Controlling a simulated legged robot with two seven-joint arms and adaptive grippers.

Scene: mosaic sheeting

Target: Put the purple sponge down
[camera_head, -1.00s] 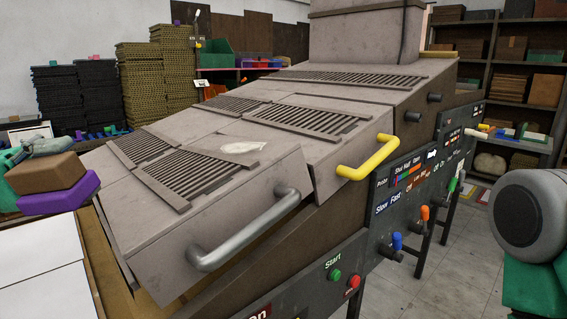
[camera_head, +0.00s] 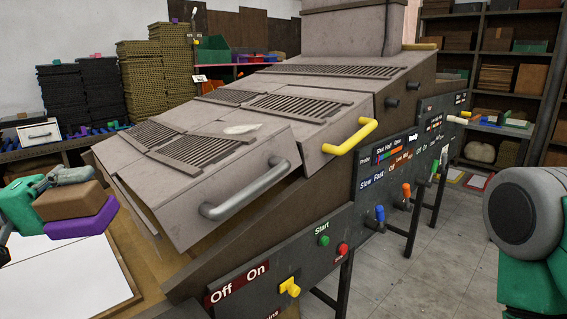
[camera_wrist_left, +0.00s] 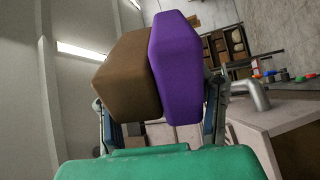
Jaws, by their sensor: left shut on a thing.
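The purple sponge (camera_head: 84,224) is a purple slab with a brown layer (camera_head: 70,202) against its upper side. My left gripper (camera_head: 62,180) is shut on it at the left of the head view, and it looks held above the white board (camera_head: 70,278). The left wrist view shows the purple side (camera_wrist_left: 177,68) and the brown side (camera_wrist_left: 128,75) together between the fingers. The fingertips are mostly hidden behind the sponge. My right gripper is out of view; only part of my right arm shows at the right edge.
A large grey machine with a silver handle (camera_head: 247,192) and a yellow handle (camera_head: 350,137) fills the middle. Its control panel (camera_head: 340,222) has buttons and levers. Stacked dark trays (camera_head: 84,98) stand at the back left. The white board has clear surface below the sponge.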

